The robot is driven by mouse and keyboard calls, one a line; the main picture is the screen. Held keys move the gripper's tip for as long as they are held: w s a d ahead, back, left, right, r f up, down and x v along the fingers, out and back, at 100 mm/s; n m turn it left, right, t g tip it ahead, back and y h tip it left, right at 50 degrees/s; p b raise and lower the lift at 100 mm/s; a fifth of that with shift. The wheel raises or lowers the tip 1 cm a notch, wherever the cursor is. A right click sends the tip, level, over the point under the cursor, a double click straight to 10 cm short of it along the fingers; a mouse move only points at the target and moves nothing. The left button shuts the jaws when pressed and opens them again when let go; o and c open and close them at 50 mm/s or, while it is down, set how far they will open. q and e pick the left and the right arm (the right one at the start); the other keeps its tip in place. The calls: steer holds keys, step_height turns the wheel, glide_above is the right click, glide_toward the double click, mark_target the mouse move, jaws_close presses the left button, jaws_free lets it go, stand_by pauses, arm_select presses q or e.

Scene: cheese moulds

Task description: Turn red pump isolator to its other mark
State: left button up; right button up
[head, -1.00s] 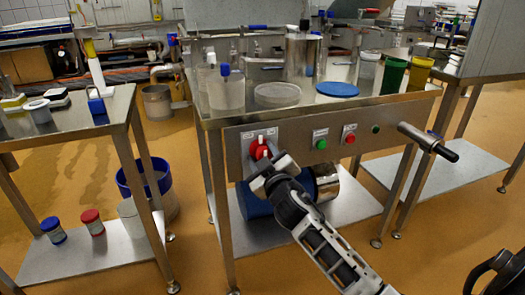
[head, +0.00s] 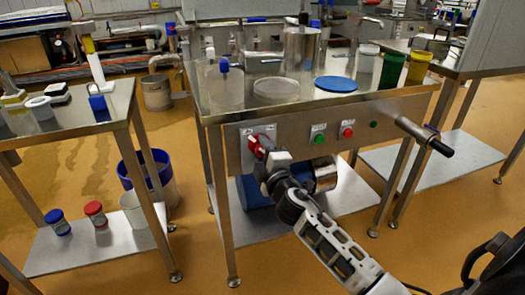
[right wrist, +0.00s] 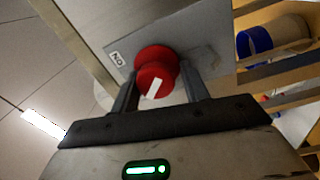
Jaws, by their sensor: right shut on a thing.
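The red pump isolator (head: 254,144) is a round red knob on a pale plate at the left of the steel front panel. My right gripper (head: 268,154) is in front of it and hides much of its face. In the right wrist view the isolator (right wrist: 157,66) sits between the two fingers of my right gripper (right wrist: 160,78), which are shut on it. A white bar on the knob slants up to the right there. A label stands at its upper left; the other plate marks cannot be read. My left gripper is not in view.
A green button (head: 319,138) and a red button (head: 347,132) sit right of the isolator. A dark handle (head: 425,136) sticks out at the panel's right end. The steel table (head: 222,107) carries several containers above. A side table (head: 121,104) stands left.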

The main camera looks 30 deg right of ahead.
steer(key=shift+d+r+n, duration=0.25)
steer(key=shift+r+n, duration=0.05)
steer(key=shift+r, duration=0.25)
steer(key=o, duration=0.8)
steer(key=shift+f, duration=0.1)
steer(key=shift+a, duration=0.1)
steer(key=shift+s+a+f, duration=0.15)
steer(key=shift+s, duration=0.25)
steer(key=v, duration=1.5)
steer(key=shift+f, duration=0.15)
